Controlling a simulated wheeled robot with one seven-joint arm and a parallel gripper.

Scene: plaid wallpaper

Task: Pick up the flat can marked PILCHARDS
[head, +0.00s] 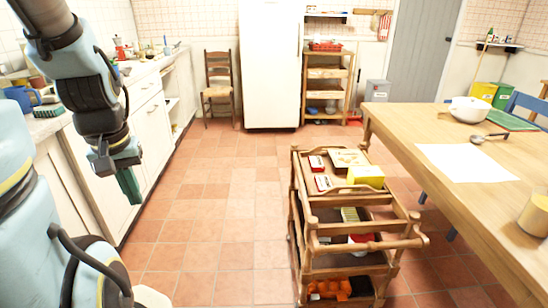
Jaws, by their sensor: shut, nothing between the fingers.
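A wooden trolley (303,197) stands in the middle of the floor, at the left of the table. Two small flat red-and-white items lie on its top shelf, a rear one (317,162) and a front one (323,183). Their print is too small to read, so I cannot tell whether either is the can marked PILCHARDS. My gripper (131,192) hangs at the left with its dark green end pointing down, in front of the white cabinets. It is shut and empty, well apart from the trolley.
A cream box (349,158) and a yellow item (366,176) share the trolley top. The trolley's lower shelves hold more goods. The wooden table (405,128) stands at right, the counter (135,75) at left. Tiled floor (215,205) lies clear between counter and trolley.

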